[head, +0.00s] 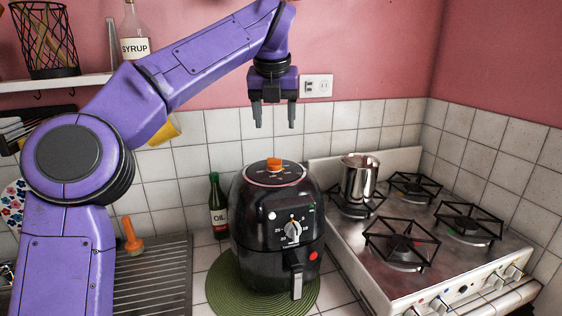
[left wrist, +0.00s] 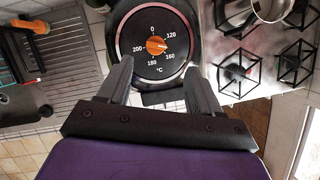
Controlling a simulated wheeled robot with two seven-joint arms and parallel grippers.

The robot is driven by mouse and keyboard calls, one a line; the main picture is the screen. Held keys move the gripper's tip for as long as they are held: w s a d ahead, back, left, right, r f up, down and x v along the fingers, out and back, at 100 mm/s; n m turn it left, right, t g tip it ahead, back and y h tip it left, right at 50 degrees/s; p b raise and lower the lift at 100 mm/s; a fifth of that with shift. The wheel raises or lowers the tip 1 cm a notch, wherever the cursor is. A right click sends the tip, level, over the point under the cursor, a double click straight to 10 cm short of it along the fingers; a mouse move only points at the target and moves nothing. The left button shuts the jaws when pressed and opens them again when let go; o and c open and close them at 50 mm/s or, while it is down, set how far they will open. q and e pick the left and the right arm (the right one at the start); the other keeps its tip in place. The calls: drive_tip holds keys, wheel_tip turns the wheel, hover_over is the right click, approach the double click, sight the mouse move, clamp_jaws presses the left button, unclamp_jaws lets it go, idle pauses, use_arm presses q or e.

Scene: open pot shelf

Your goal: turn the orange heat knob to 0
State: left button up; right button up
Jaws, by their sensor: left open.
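The orange heat knob (head: 274,164) sits on top of the black air fryer (head: 252,215). In the left wrist view the knob (left wrist: 156,46) is at the centre of a round dial (left wrist: 153,72) marked 0, 120, 160, 180 and 200 °C. The 0 is at the top of that picture. The knob's pale mark seems to point right, between 120 and 160. My left gripper (head: 275,124) is open and empty, pointing down above the knob and apart from it. In the left wrist view its fingertips (left wrist: 160,64) stand either side of the dial's lower part. My right gripper is not in view.
A stove (head: 410,285) with a steel pot (head: 359,178) stands to the right. An oil bottle (head: 218,207) is close to the fryer's left. The fryer stands on a green round mat (head: 222,290). A shelf with a syrup bottle (head: 135,35) is at upper left. Space above the fryer is clear.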

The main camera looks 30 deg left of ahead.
sight(274, 159)
use_arm(q)
drive_tip(key=x, duration=0.3)
drive_tip(key=b+x, duration=0.1)
drive_tip(key=x, duration=0.3)
drive_tip(key=s+x, duration=0.1)
drive_tip(key=x, duration=0.3)
drive_tip(key=shift+f, duration=0.4)
drive_tip(key=c, duration=1)
